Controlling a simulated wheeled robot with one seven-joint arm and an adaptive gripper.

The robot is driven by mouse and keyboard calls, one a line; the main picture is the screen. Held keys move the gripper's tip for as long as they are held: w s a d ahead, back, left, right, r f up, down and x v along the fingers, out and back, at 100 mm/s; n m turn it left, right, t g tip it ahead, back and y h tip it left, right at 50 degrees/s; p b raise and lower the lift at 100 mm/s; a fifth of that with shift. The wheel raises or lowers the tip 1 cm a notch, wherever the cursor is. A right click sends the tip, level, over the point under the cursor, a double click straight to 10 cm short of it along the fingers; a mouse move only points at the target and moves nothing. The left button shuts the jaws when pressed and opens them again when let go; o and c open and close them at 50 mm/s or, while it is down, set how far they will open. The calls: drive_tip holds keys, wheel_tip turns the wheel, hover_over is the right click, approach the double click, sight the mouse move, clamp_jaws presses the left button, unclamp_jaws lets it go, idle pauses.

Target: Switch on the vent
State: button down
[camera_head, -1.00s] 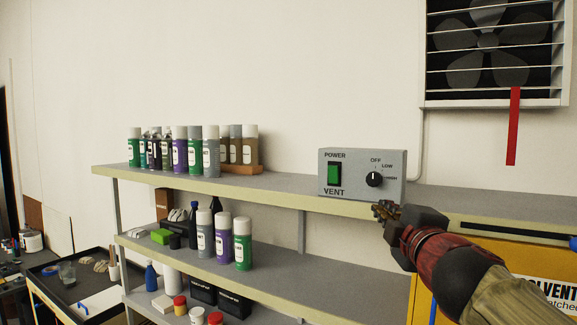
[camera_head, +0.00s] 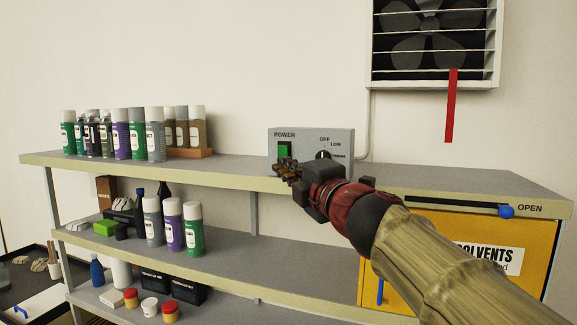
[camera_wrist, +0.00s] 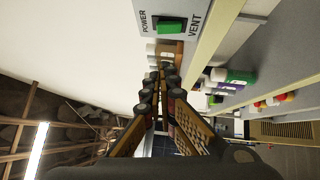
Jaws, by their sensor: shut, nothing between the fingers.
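The grey vent control box (camera_head: 341,142) stands on the shelf's top board against the wall. Its green power switch (camera_head: 284,149) is on the left of its face, and a black knob (camera_head: 323,155) is on the right. My gripper (camera_head: 286,171) is shut and empty, its tips in front of the box's lower left, just below the switch, hiding the VENT label. I cannot tell whether it touches the box. In the wrist view the green switch (camera_wrist: 172,27) lies beyond the fingertips. The vent fan (camera_head: 430,27) is on the wall above right, a red strip (camera_head: 450,105) hanging straight down from it.
Spray cans (camera_head: 121,135) stand in a row on the left of the top board (camera_head: 235,176). More cans and bottles fill the lower shelves. A yellow solvents cabinet (camera_head: 530,250) is at right, partly behind my arm. The board between cans and box is clear.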

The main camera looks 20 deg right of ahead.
sight(280, 151)
drive_tip(key=w, duration=0.3)
drive_tip(key=w+r, duration=0.1)
drive_tip(key=w, duration=0.2)
drive_tip(key=w+d+p, duration=0.1)
drive_tip(key=w, duration=0.2)
drive_tip(key=shift+w+r, duration=0.15)
drive_tip(key=shift+w, duration=0.15)
drive_tip(key=shift+w+d, duration=0.1)
drive_tip(key=shift+w, duration=0.2)
drive_tip(key=shift+d+r, duration=0.1)
drive_tip(key=shift+r, duration=0.05)
